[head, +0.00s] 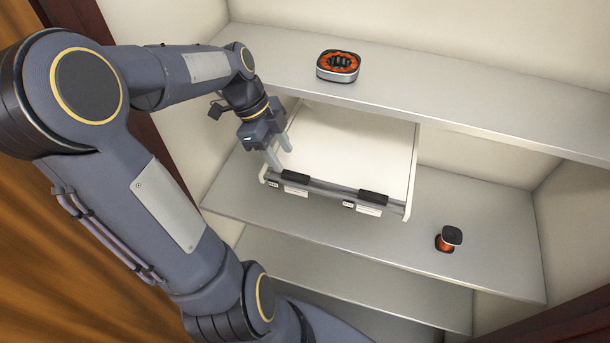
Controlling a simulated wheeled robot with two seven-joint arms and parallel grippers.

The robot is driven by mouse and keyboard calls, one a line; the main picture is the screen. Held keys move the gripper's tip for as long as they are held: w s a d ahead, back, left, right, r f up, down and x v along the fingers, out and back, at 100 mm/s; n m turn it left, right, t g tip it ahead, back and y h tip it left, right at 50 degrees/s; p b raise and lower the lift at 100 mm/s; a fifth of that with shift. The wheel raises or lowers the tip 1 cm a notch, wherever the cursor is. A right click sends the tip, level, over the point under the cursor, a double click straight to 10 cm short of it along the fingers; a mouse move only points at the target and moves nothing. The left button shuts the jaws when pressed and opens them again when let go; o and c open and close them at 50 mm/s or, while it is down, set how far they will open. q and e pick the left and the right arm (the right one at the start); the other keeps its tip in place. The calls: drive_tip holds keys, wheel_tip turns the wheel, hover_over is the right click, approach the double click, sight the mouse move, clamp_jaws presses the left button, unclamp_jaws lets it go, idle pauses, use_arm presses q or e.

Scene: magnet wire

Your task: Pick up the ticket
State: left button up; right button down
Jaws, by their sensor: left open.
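My left gripper (278,153) is open. Its two pale fingers point down at the left side of a white tray (355,150), just behind the tray's front rail. I see nothing between the fingers; whether they touch the tray is hard to tell. No separate ticket can be made out for sure. Two small white label-like pieces, a left one (296,190) and a right one (369,210), sit at the grey front rail below black clips. My right gripper is not in view.
The tray is at the middle shelf (480,235) of a pale cabinet. An orange and black rounded box (338,66) stands on the upper shelf (440,95). A small orange and black spool (448,238) stands right of the tray. The tray's inside looks bare.

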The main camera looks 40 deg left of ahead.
sight(295, 175)
use_arm(q)
drive_tip(key=p+x, duration=0.1)
drive_tip(key=x, duration=0.5)
drive_tip(key=shift+w, duration=0.15)
clamp_jaws()
drive_tip(key=shift+r, duration=0.1)
wheel_tip(295, 175, up, 18)
idle(0.6)
